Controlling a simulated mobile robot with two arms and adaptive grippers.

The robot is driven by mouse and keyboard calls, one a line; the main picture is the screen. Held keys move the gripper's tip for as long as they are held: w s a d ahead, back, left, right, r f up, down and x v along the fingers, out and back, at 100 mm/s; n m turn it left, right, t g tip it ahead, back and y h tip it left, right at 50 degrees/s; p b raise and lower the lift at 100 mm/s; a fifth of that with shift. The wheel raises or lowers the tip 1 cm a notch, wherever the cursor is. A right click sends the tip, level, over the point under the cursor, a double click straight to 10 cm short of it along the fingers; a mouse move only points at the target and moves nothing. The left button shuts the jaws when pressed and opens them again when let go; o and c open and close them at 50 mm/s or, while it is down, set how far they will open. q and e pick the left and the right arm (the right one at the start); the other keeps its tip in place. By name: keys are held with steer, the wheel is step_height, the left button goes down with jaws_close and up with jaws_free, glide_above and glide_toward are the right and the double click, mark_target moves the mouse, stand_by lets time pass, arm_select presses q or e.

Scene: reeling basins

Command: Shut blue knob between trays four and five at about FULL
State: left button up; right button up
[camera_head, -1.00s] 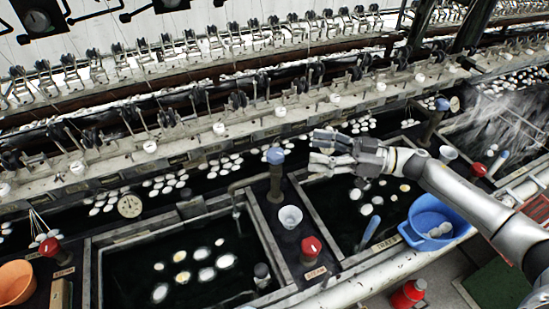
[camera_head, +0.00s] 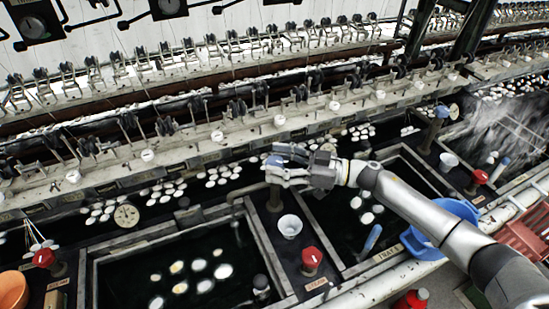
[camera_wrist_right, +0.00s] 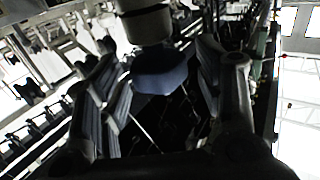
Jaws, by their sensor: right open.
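The blue knob (camera_wrist_right: 160,73) sits between the spread fingers of my right gripper in the right wrist view. In the head view the knob (camera_head: 273,161) is partly hidden by the fingers, on top of a post on the dark strip between two dark water trays. My right gripper (camera_head: 277,165) reaches in from the right and is open around the knob; I cannot tell whether the fingers touch it. The left tray (camera_head: 95,275) and the right tray (camera_head: 335,258) hold pale cocoons. My left gripper is not in view.
A white cup (camera_head: 290,226) and a red knob (camera_head: 311,258) stand on the same strip. A blue basin (camera_head: 437,243) is under my right arm. Another blue knob (camera_head: 444,111) stands farther right. Reeling machinery runs behind.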

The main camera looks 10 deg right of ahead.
steer(key=shift+w+a, duration=0.2)
steer(key=shift+a, duration=0.3)
steer(key=c, duration=1)
steer(key=shift+r+p, duration=0.15)
steer(key=shift+p, duration=0.55)
steer(key=m+t+h+p, duration=0.3)
steer(key=t+p, duration=0.1)
steer(key=p, duration=0.1)
steer(key=shift+r+m+t+p, duration=0.1)
steer(key=shift+m+t+p, duration=0.2)
steer(key=shift+m, duration=0.1)
steer(key=m+t+h, duration=0.1)
steer(key=m+t+h+p, duration=0.1)
steer(key=shift+f+t+h, duration=0.2)
steer(key=shift+t+h, duration=0.1)
steer(key=shift+h, duration=0.1)
steer(key=shift+m+t+h, duration=0.8)
steer(key=shift+m+h, duration=0.3)
steer(key=shift+h, duration=0.3)
